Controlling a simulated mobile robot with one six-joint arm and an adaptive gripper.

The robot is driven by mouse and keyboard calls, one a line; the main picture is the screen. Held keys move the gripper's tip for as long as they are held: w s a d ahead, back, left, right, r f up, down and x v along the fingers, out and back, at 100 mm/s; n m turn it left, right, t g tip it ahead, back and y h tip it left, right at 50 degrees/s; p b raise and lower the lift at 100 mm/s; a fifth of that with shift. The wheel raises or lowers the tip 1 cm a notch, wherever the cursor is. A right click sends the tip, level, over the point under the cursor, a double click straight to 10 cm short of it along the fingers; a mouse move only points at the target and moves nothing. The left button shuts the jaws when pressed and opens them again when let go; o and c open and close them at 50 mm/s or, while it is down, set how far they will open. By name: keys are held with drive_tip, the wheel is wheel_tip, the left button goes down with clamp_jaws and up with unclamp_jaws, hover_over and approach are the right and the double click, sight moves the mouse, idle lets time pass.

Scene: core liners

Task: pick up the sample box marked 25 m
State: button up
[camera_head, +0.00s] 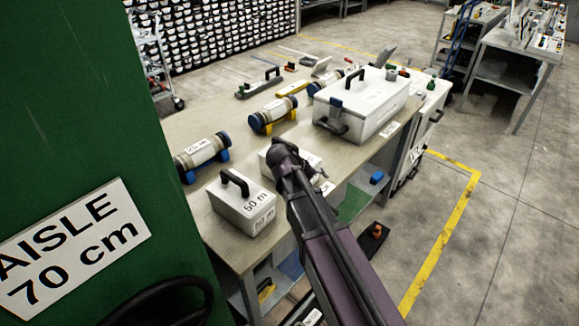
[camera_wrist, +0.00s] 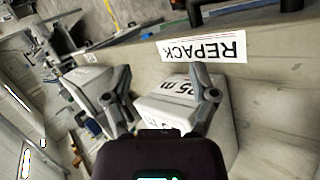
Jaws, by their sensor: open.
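A white sample box (camera_wrist: 168,108) sits between and beyond my fingers in the wrist view. Its upside-down label is partly covered and appears to read 25 m. In the head view this pale box (camera_head: 310,160) is mostly hidden behind my gripper (camera_head: 287,155). My gripper is open in the wrist view (camera_wrist: 158,76), with its fingers spread over the near part of the box. I cannot tell whether they touch it. A white box marked 50 m (camera_head: 240,205) with a black handle stands to the left on the bench.
The bench (camera_head: 200,127) also bears a large white case (camera_head: 365,98) and several core liners, one (camera_head: 203,153) on a blue stand. A REPACK label (camera_wrist: 203,48) lies beyond the fingers. A green panel (camera_head: 90,110) stands close on the left. Floor is open at right.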

drive_tip(key=w+a+r+n+t+h, duration=0.1)
drive_tip(key=w+a+r+n+t, duration=0.1)
drive_tip(key=a, duration=0.8)
drive_tip(key=w+a+r+n+t+h, duration=0.1)
drive_tip(key=a+r+t, duration=0.3)
drive_tip(key=a, duration=0.5)
drive_tip(key=shift+w+a+r+n+h, duration=0.45)
drive_tip(key=shift+r+n, duration=0.25)
drive_tip(key=shift+r, duration=0.2)
drive_tip(key=shift+w+d, duration=0.1)
drive_tip(key=shift+d, duration=0.05)
drive_tip(key=shift+b+x, duration=1.45)
drive_tip(key=shift+x, duration=2.85)
drive_tip(key=shift+d+r+b+x, duration=0.15)
drive_tip(key=shift+b+x, duration=0.2)
drive_tip(key=shift+x, duration=0.95)
drive_tip(key=shift+d+r+b+x, duration=0.15)
drive_tip(key=shift+b+x, duration=0.2)
drive_tip(key=shift+x, duration=0.95)
drive_tip(key=shift+f, duration=0.1)
